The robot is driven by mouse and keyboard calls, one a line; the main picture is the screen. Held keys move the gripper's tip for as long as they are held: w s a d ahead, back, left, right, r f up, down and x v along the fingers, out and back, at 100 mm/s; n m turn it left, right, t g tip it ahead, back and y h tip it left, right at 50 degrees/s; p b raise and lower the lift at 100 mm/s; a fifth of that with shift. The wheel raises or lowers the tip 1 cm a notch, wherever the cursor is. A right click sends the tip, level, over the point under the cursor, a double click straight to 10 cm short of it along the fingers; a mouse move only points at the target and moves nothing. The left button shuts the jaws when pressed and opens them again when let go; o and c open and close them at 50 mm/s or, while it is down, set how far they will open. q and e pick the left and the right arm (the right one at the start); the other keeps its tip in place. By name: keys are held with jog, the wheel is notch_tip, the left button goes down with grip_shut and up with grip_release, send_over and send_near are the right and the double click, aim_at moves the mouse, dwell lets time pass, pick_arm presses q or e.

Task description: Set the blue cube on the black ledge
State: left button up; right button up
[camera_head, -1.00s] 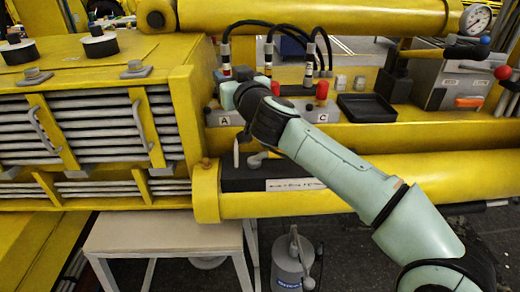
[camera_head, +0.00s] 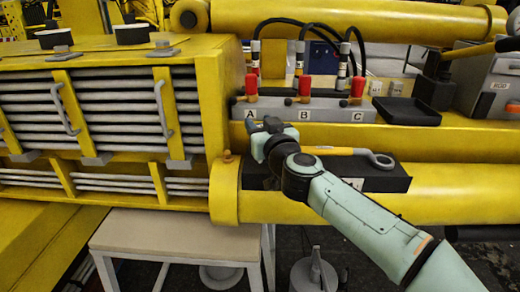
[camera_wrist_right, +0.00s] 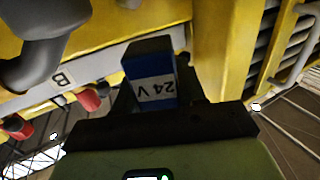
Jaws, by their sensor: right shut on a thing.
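The blue cube (camera_wrist_right: 153,88) shows in the right wrist view as a blue block with a dark end face and a white "24 V" label. My right gripper (camera_wrist_right: 156,92) is shut on it, with a dark finger on each side. In the head view my right gripper (camera_head: 262,130) is in front of the yellow beam, below label A and above the left end of the black ledge (camera_head: 385,183). The cube cannot be made out there. The ledge is partly covered by my right arm. My left gripper is not in view.
A tool with a yellow handle and grey ring end (camera_head: 345,151) lies along the ledge. Above stands a grey valve block (camera_head: 278,112) with red caps and black hoses. A black tray (camera_head: 405,111) is right of it. A yellow-framed grille (camera_head: 110,105) is at left.

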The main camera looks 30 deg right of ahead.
notch_tip(320, 180, down, 4)
jog(key=b, duration=0.3)
jog(key=shift+w+r, duration=0.15)
jog(key=shift+r, duration=0.1)
jog(key=shift+f+b, duration=0.4)
jog(key=shift+b, duration=0.05)
jog(key=shift+r, duration=0.1)
jog(key=shift+f, duration=0.2)
jog(key=o, duration=0.8)
jog(key=shift+c, duration=0.2)
